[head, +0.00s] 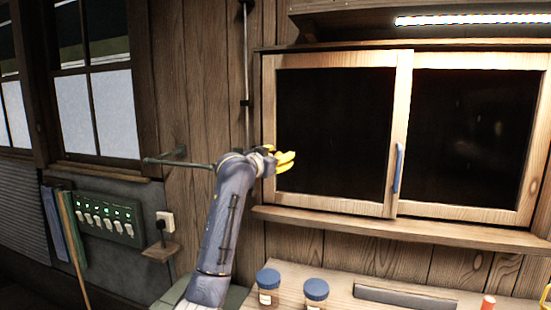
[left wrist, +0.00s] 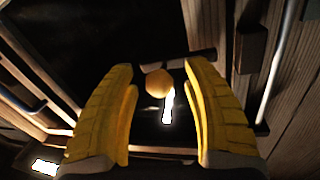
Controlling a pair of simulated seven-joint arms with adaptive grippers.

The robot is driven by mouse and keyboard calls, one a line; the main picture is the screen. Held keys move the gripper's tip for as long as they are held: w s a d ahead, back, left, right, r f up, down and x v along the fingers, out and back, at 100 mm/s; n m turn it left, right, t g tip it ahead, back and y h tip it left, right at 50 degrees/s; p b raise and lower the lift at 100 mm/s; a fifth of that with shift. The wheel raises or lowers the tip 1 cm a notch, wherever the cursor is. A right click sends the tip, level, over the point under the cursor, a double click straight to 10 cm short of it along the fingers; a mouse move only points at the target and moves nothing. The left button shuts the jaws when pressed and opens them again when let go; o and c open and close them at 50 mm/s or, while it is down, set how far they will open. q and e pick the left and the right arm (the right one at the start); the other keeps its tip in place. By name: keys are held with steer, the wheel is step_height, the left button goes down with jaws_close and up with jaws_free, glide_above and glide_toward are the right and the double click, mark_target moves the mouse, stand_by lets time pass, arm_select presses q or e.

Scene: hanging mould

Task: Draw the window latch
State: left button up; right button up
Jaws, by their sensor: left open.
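The sliding window (head: 403,70) has two wood-framed dark panes and a blue upright handle (head: 397,168) at its middle. My left gripper (head: 288,158) is open at the left edge of the window, its yellow fingers pointing right. In the left wrist view, a round orange-tan knob (left wrist: 159,83) shows between the open fingers, with gaps on both sides. A dark bar (left wrist: 188,63) passes close behind it. The knob may be part of the latch. The gripper and arm hide that spot in the head view. My right gripper is not in view.
A thin vertical rod (head: 247,60) runs down the wall above my left gripper. A horizontal rod (head: 180,163) sticks out left of my arm. A wooden ledge (head: 400,229) runs under the window. Two blue-lidded jars (head: 268,279) stand on the bench below. A switch panel (head: 106,217) is at left.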

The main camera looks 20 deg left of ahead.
arm_select(q)
steer(key=v, duration=1.2)
stand_by(0.3)
